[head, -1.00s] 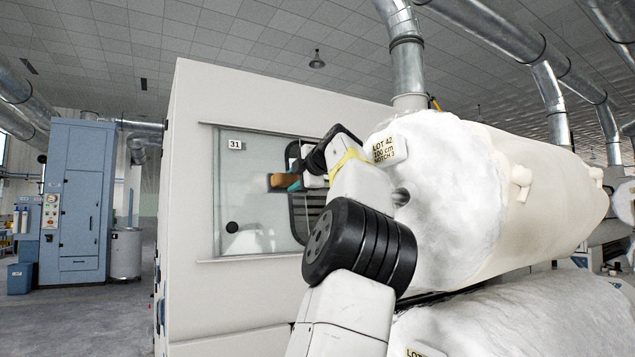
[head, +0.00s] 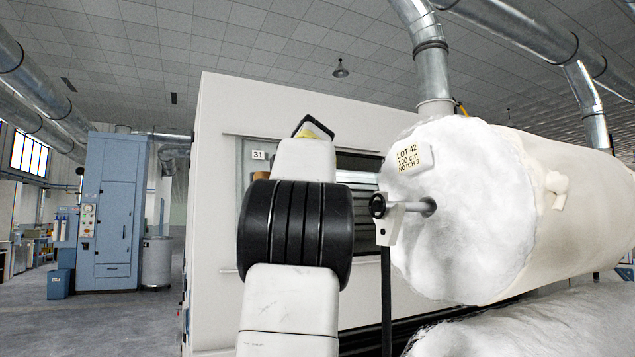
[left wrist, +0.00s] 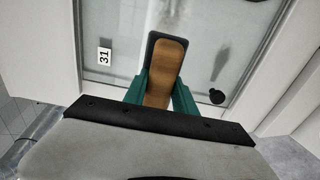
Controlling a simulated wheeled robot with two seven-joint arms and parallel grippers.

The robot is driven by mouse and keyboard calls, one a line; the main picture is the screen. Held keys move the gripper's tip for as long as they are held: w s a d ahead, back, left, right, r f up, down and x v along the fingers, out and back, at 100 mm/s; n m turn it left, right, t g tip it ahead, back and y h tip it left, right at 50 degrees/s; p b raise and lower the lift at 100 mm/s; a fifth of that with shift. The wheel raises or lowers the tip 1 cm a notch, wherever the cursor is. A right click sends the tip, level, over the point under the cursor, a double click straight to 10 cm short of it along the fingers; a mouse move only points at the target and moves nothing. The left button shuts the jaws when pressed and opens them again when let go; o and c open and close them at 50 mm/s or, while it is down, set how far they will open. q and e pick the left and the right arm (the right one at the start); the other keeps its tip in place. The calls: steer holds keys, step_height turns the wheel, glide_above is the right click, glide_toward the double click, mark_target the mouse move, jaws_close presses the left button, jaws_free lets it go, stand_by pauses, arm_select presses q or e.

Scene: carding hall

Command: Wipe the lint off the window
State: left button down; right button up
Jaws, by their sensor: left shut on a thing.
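The window (left wrist: 125,45) is a greyish pane in the side of a large white machine, marked with a "31" label (left wrist: 104,56) and a round black spot (left wrist: 216,96). Pale haze and darker smudges show on the glass; I cannot tell lint from reflection. My left gripper (left wrist: 158,92) has teal fingers shut on a wooden-backed block (left wrist: 166,62) with a dark edge, held in front of the pane. I cannot tell whether it touches. In the head view my own arm hides the gripper and most of the window; a bit of the wooden block (head: 254,181) shows. My right gripper is not in view.
Another roll (head: 520,325) lies below. A blue cabinet (head: 110,205) and a grey drum (head: 157,262) stand left, with open floor.

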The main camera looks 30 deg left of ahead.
arm_select(q)
steer(key=shift+x, duration=2.65)
steer(key=shift+x, duration=1.05)
steer(key=w+d, duration=0.4)
steer(key=w, duration=0.1)
steer(key=shift+d, duration=0.1)
steer(key=shift+s+a, duration=1.75)
steer(key=shift+s, duration=0.4)
steer(key=shift+s+a, duration=1.75)
steer(key=shift+s, duration=0.45)
steer(key=shift+s+a, duration=1.8)
steer(key=shift+s, duration=0.35)
